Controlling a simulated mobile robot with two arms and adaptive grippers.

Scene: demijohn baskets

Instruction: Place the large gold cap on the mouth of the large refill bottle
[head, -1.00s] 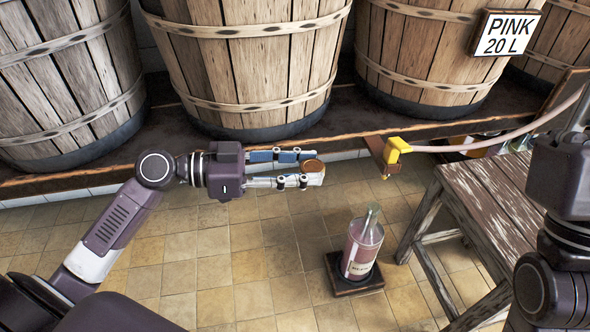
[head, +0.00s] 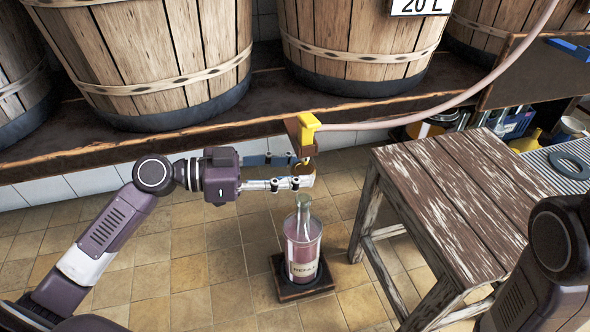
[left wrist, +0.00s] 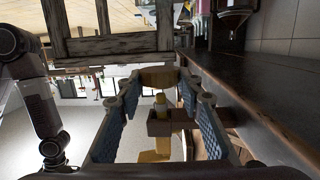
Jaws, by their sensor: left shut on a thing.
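The large refill bottle (head: 302,250) stands upright on a dark square base on the tiled floor. It is clear glass with pinkish contents, a pale label and a narrow neck. My left gripper (head: 301,172) is shut on the gold cap (head: 304,169), which is partly hidden by the fingers and the tap. In the head view they appear just above the bottle's mouth, apart from it; the height gap is hard to judge. In the left wrist view the cap (left wrist: 159,76) seems to show between the fingertips. My right arm is at the right edge, its gripper out of view.
A yellow tap (head: 306,126) on a brown bracket, with a pink hose (head: 420,116), hangs at the shelf edge close to my left fingertips. A worn wooden stool (head: 450,190) stands right of the bottle. Wooden vats (head: 365,40) line the shelf behind. Floor left of the bottle is clear.

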